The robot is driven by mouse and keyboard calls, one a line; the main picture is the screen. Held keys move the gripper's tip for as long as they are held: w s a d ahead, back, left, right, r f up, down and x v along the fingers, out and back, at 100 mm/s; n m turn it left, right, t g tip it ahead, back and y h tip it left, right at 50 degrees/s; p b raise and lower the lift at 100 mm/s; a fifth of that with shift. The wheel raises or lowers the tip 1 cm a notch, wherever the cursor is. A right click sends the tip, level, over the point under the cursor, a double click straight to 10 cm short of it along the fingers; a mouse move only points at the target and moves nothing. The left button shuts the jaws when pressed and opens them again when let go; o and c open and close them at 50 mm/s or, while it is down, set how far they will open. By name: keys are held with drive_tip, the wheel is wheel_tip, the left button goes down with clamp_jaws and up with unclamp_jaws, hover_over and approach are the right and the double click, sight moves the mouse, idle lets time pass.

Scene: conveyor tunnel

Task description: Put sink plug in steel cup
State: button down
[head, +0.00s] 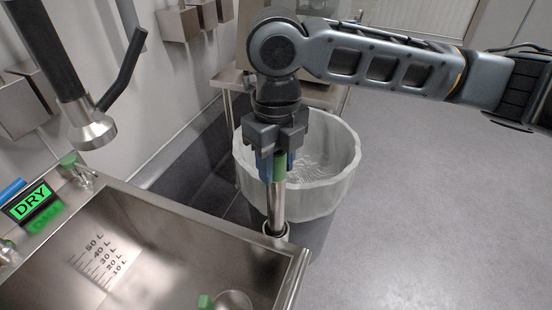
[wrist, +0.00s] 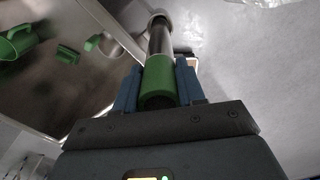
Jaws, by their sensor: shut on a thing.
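My gripper (head: 277,165) points down over the sink's right corner, with its fingers closed around the green grip of a long steel tube. This tube, which I take to be the sink plug (head: 278,198), hangs upright; its green grip (wrist: 158,80) shows between the fingers in the wrist view. Its lower end meets a round steel cup (head: 276,229) at the sink corner. I cannot tell whether the end is inside the cup or just above it; the far end is small in the wrist view.
The steel sink (head: 150,245) with litre marks lies at left. A large translucent tub (head: 338,185) stands behind the tube. A black tap (head: 85,105) hangs at upper left. The floor at right is clear.

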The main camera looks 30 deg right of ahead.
sight(276, 182)
drive_tip(key=shift+f+b, duration=1.6)
drive_tip(key=shift+f, duration=0.9)
drive_tip(key=shift+r, duration=0.1)
drive_tip(key=c, duration=0.6)
unclamp_jaws()
drive_tip(key=shift+r, duration=3.9)
